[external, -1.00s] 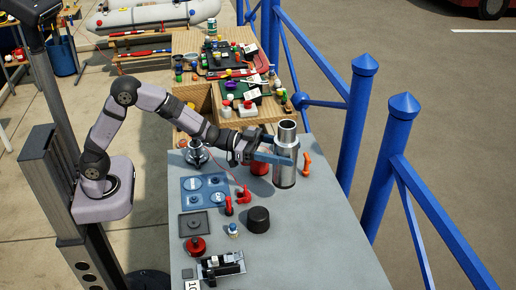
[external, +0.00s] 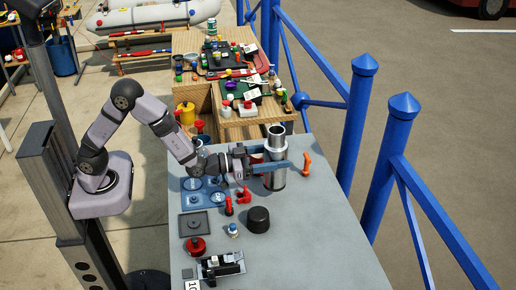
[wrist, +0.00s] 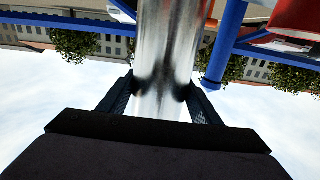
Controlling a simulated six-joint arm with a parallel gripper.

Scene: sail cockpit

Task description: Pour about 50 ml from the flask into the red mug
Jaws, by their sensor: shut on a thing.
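The flask (external: 275,176) is a tall silver cylinder with an open top, roughly upright over the far right part of the grey table. My gripper (external: 284,164) is shut on its side, with one blue-grey finger on each side. In the wrist view the flask (wrist: 164,60) runs up between the gripper's fingers (wrist: 160,100). Whether its base touches the table is hard to tell. The red mug is mostly hidden behind my gripper and the flask; only a bit of red (external: 256,156) shows there.
The grey table (external: 310,230) also holds a black cylindrical cap (external: 258,219), an orange handle (external: 307,163), red clips (external: 243,195), a blue plate (external: 193,197) and a red knob (external: 195,245). A blue railing (external: 357,115) runs along the right.

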